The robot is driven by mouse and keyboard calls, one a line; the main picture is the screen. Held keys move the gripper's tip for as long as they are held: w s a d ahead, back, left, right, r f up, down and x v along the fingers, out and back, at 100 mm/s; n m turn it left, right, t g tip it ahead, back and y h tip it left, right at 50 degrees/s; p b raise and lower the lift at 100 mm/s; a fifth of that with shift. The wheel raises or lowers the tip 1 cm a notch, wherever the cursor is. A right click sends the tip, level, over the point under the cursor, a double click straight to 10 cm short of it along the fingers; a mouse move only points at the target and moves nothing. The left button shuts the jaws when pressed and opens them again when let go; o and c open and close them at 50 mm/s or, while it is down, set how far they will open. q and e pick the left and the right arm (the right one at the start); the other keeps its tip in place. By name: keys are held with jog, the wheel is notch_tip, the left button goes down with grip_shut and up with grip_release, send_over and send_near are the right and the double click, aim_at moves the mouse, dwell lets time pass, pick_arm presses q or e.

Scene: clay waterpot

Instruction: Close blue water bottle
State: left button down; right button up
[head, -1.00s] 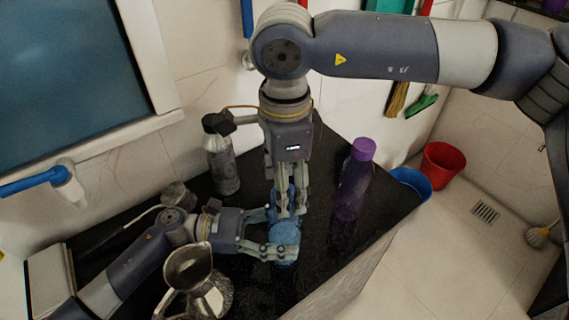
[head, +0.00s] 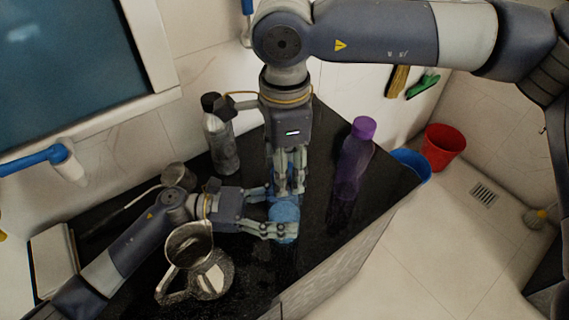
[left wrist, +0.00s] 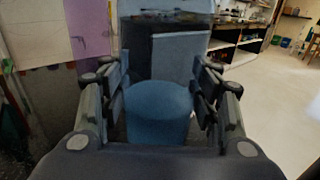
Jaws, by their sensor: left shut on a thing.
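The blue water bottle (head: 284,211) is over the black counter near the middle of the head view, partly hidden by both grippers. My left gripper (head: 277,213) reaches in from the left and is shut on the bottle. In the left wrist view, the bottle's smooth blue round part (left wrist: 158,112) sits between the two fingers. My right gripper (head: 289,192) points down from above, its fingertips at the far, upper side of the blue bottle. Its fingers look close together, but whether they grip anything is hidden. I cannot make out the cap separately.
A purple bottle (head: 354,160) stands right of the grippers, and a grey bottle (head: 221,145) stands behind to the left. A metal jug (head: 204,270) is close in front of my left arm. Blue (head: 412,165) and red (head: 443,147) buckets stand beyond the counter's right edge.

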jog(key=shift+o, duration=1)
jog(key=shift+r, duration=0.1)
notch_tip(320, 180, up, 12)
pick_arm(q)
jog(key=shift+c, duration=2.4)
grip_release()
jog(key=a, duration=1.2)
jog(key=shift+w, duration=0.3)
